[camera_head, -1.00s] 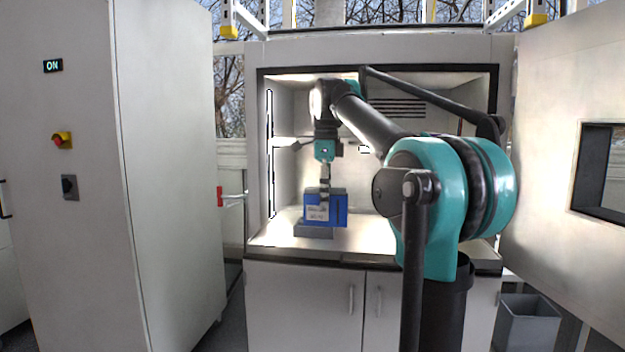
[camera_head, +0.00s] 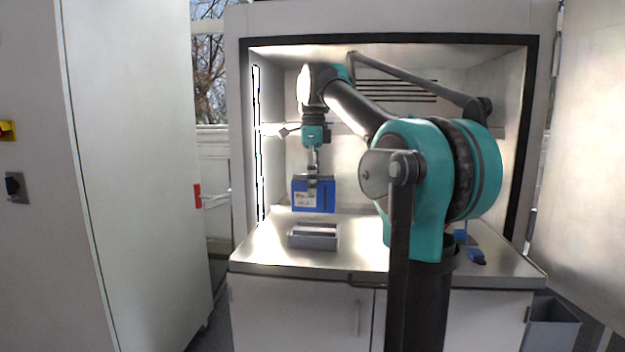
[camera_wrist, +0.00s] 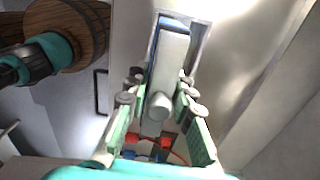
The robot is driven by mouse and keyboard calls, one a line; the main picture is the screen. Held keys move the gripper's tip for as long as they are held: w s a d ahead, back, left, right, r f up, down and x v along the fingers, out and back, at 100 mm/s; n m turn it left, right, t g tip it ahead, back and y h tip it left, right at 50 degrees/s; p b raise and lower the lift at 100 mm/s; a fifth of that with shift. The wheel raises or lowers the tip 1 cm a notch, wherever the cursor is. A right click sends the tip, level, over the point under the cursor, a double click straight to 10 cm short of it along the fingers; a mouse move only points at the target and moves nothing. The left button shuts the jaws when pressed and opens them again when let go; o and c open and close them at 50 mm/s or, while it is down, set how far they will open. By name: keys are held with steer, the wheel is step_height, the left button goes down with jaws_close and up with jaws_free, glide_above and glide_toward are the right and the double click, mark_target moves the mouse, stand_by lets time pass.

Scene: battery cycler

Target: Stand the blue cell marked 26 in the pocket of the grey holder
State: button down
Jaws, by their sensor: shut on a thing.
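My gripper (camera_head: 313,183) points down inside the chamber, shut on the top of a blue cell (camera_head: 314,195). The cell is a box with a white label on its front; the number is too small to read. It hangs upright above the grey holder (camera_head: 313,243), with a clear gap between them. The holder is a low open box on the bright counter, its pocket facing up. In the wrist view, the cell's pale top (camera_wrist: 172,62) sits between the green-lined fingers (camera_wrist: 158,112), with a blue edge at its far end.
The steel counter (camera_head: 270,255) is mostly clear around the holder. A small blue object (camera_head: 476,257) lies at its right. Chamber walls enclose the back and sides; an open door (camera_head: 595,150) stands at the right. A tall cabinet (camera_head: 130,170) is at the left, a grey bin (camera_head: 553,325) below right.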

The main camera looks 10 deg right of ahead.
mark_target(313, 211)
steer(key=shift+f, duration=2.2)
steer(key=shift+f, duration=0.65)
steer(key=shift+f, duration=0.3)
steer(key=shift+f, duration=0.35)
stand_by(0.4)
steer(key=shift+f, duration=0.3)
steer(key=shift+f, duration=0.35)
stand_by(0.4)
steer(key=shift+f, duration=0.3)
steer(key=shift+f, duration=0.25)
stand_by(0.5)
